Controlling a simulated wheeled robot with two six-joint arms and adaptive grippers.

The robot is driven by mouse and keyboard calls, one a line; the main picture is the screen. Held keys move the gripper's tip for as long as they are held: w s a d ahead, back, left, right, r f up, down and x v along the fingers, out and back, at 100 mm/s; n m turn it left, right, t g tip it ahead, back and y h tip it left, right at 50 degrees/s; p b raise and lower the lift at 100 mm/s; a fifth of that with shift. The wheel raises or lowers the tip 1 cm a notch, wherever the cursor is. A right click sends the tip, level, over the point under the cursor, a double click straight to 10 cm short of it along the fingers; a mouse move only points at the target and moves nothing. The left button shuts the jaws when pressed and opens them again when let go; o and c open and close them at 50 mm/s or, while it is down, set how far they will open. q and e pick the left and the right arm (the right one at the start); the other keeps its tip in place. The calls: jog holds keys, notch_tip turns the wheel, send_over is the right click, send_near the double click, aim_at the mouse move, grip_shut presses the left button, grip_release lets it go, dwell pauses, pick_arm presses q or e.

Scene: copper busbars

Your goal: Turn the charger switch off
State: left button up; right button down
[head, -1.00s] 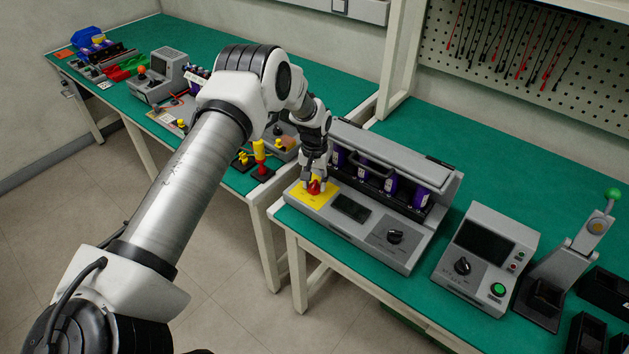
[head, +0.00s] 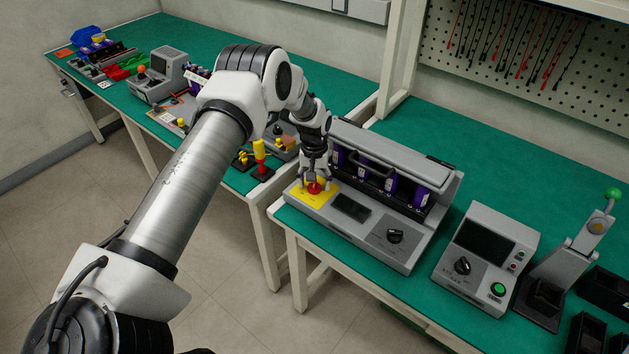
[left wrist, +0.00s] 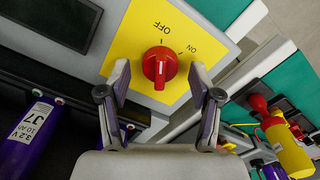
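The charger (head: 320,222) is a grey unit on the right bench. Its switch is a red rotary knob (head: 314,188) on a yellow plate (head: 306,199) at the left end. In the left wrist view, the knob (left wrist: 160,66) has a white line that lies along the direction of the OFF mark; the ON mark is up and to the right. My left gripper (head: 315,184) is over the knob. In the wrist view its two fingers (left wrist: 160,75) are open, one on each side of the knob, with gaps between. My right gripper is not in view.
Purple battery packs (head: 381,178) stand in the charger behind the panel, under a carry handle. A grey tester (head: 487,258) stands farther right. Yellow-handled clamps (head: 259,157) are on the left bench.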

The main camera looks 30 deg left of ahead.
aim_at(315, 183)
pick_arm(q)
jog(key=shift+r, duration=0.1)
notch_tip(315, 183, up, 12)
dwell(0.4)
dwell(0.3)
